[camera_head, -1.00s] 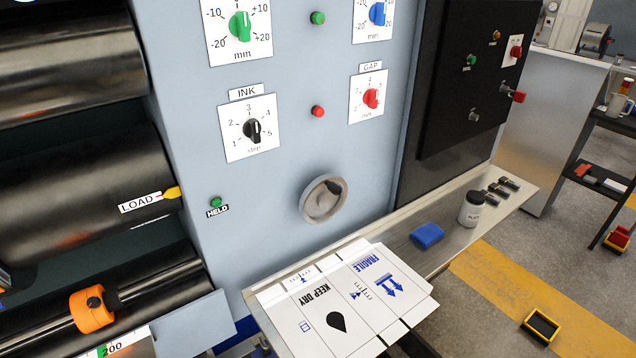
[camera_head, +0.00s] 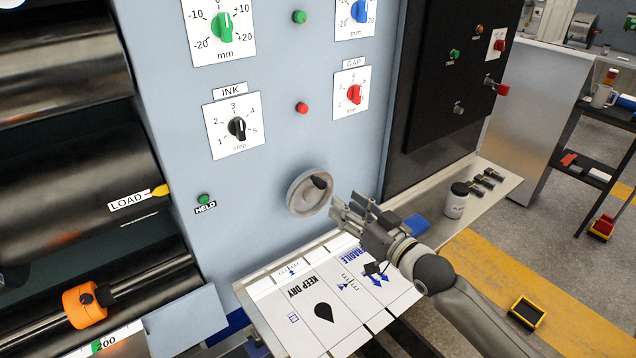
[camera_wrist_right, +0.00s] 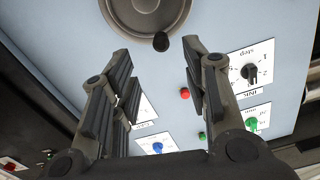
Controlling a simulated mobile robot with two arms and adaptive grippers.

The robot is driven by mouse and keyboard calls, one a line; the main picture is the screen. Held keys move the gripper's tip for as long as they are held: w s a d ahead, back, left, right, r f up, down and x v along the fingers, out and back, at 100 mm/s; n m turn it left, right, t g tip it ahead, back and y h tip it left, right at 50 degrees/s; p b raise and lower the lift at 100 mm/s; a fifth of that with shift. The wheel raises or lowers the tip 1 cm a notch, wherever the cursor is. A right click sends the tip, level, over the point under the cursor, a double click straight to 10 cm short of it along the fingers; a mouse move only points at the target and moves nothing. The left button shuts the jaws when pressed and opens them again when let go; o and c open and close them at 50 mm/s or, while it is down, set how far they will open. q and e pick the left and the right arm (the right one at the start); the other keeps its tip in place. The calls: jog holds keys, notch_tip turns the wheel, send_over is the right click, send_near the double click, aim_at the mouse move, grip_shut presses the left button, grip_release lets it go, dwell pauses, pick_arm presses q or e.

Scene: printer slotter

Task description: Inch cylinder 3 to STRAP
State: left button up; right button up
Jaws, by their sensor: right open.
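The lower dark cylinder (camera_head: 75,190) is at the left with a white LOAD label (camera_head: 128,200) on it. A yellow pointer (camera_head: 160,190) on the panel edge lines up with that label. No STRAP mark shows. The grey handwheel (camera_head: 308,194) with a dark knob (camera_head: 320,181) is on the blue-grey panel; it also shows at the top of the right wrist view (camera_wrist_right: 145,12). My right gripper (camera_head: 352,211) is open and empty, just right of and below the handwheel, apart from it. My left gripper is not in view.
A printed KEEP DRY / FRAGILE sheet (camera_head: 330,318) lies on the shelf below. A blue object (camera_head: 415,224), a jar (camera_head: 455,201) and small dark parts (camera_head: 488,179) are to the right. A green HELD lamp (camera_head: 204,199) and an INK dial (camera_head: 237,127) are left of the wheel.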

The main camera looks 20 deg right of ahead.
aim_at(320, 183)
jog(key=p+x, duration=0.2)
jog(key=x, duration=0.8)
jog(key=shift+w+a, duration=0.15)
jog(key=shift+w, duration=0.25)
grip_shut()
